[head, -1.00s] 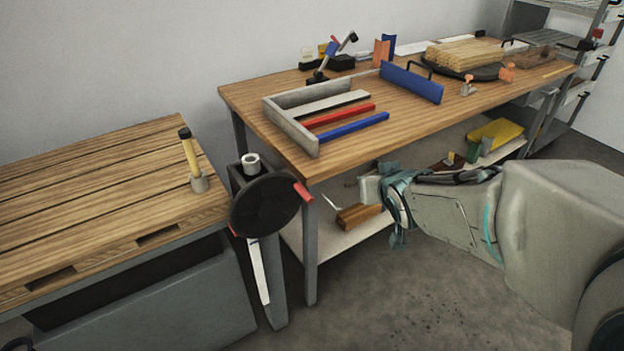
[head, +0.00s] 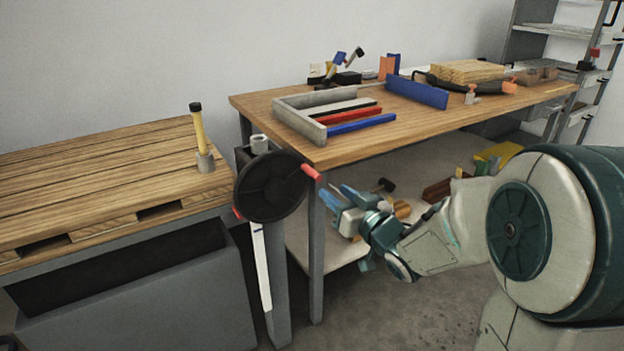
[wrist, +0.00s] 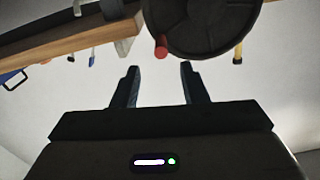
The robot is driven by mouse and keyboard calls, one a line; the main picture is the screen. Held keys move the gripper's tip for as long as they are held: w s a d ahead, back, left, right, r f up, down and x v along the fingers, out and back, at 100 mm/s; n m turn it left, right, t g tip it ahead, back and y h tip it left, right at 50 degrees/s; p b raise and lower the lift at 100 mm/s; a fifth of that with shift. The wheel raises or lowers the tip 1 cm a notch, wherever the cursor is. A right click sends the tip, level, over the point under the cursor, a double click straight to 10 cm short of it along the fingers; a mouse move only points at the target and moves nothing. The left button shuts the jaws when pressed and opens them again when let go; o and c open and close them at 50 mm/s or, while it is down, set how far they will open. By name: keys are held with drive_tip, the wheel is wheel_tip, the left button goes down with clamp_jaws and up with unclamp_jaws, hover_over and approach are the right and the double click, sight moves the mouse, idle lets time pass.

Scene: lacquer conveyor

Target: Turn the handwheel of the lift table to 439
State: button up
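The handwheel (head: 268,188) is a dark disc on a grey post, with a red handle (head: 311,172) at its upper right in the head view. A second red bit (head: 238,213) shows at its lower left. My gripper (head: 338,194) is to the right of the wheel and slightly below the handle, apart from both. In the wrist view the fingers (wrist: 156,85) are spread with nothing between them. The wheel (wrist: 200,22) and its red handle (wrist: 161,47) lie beyond the fingertips. I cannot read any number on the wheel.
The slatted lift table (head: 100,185) stands left of the post, with a yellow-handled tool (head: 199,130) upright in a holder. The workbench (head: 350,150) is on the right, its leg (head: 316,250) close to my gripper. A pale strip (head: 261,268) hangs below the wheel.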

sight(312, 174)
drive_tip(key=b+x, duration=0.1)
drive_tip(key=x, duration=0.9)
drive_tip(key=shift+w+a+b, duration=0.2)
drive_tip(key=shift+a+b, duration=0.1)
clamp_jaws()
drive_tip(key=shift+a, duration=0.2)
drive_tip(key=shift+d, duration=0.1)
